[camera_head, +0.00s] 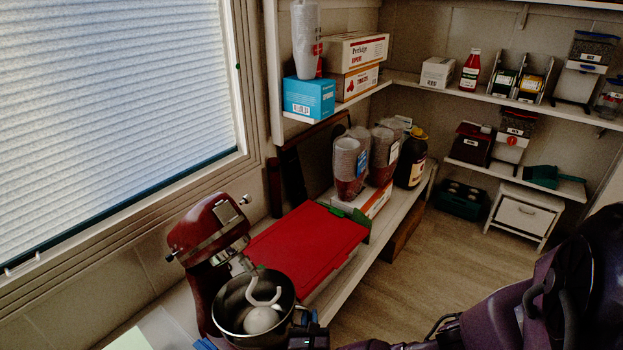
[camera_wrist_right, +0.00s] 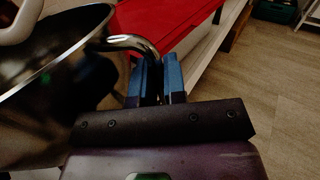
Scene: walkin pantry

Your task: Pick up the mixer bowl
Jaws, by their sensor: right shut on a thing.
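The steel mixer bowl (camera_head: 237,310) sits under the head of the red stand mixer (camera_head: 207,232) at the lower left of the head view. A pale hook (camera_head: 264,289) hangs into it, over something round and whitish inside. In the right wrist view the bowl (camera_wrist_right: 60,75) fills the left side, with its curved metal handle (camera_wrist_right: 137,44) reaching between my fingers. My right gripper (camera_wrist_right: 158,80) is shut on that handle; it also shows at the bowl's right side in the head view (camera_head: 306,324).
A red lid or board (camera_head: 307,250) lies on the counter just beyond the mixer. Stacked cups (camera_head: 350,160) and a dark bottle (camera_head: 411,158) stand farther back. A window (camera_head: 110,120) is at left. Shelves with boxes and containers line the back. The wooden floor (camera_head: 420,255) is open.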

